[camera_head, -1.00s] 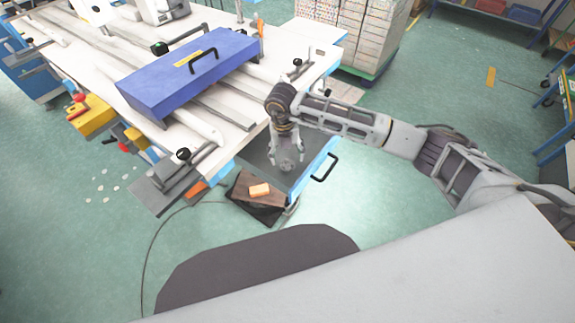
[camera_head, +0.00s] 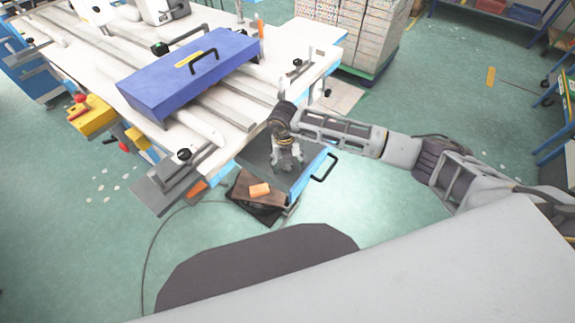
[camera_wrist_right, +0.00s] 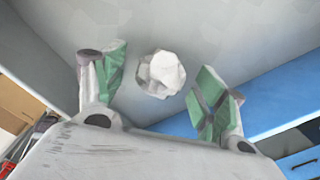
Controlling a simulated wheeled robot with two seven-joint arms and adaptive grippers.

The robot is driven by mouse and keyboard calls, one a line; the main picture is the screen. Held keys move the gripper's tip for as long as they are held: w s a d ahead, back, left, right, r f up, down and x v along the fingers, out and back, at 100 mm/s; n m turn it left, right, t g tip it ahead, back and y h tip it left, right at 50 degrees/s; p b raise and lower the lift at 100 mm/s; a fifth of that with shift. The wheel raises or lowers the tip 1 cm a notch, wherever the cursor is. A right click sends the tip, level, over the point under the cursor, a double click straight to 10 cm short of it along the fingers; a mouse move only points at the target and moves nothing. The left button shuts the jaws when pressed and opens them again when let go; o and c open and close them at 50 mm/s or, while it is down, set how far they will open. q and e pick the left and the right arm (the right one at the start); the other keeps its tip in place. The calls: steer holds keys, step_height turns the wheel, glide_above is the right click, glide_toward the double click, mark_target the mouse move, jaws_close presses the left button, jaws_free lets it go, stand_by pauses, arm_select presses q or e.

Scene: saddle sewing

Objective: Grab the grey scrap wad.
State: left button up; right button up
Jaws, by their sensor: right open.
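The grey scrap wad (camera_wrist_right: 160,74) is a pale, faceted lump lying on the grey floor of an open blue drawer (camera_head: 311,169). In the right wrist view it sits between and slightly beyond the two green-padded fingers, with a gap on both sides. My right gripper (camera_head: 287,161) is open and points down into the drawer, over the wad. In the head view the fingers largely hide the wad. Whether the fingertips touch the drawer floor cannot be told. My left gripper is not in view.
The drawer's front has a black handle (camera_head: 324,167). A brown block with an orange piece (camera_head: 260,190) on it stands beside the drawer. Green floor is open to the right.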

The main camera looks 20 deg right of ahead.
mark_target(287, 163)
steer(key=shift+c, duration=0.2)
steer(key=c, duration=0.8)
steer(key=shift+o, duration=0.2)
steer(key=shift+r, duration=0.2)
step_height(287, 163, up, 10)
steer(key=shift+f, duration=0.15)
stand_by(0.7)
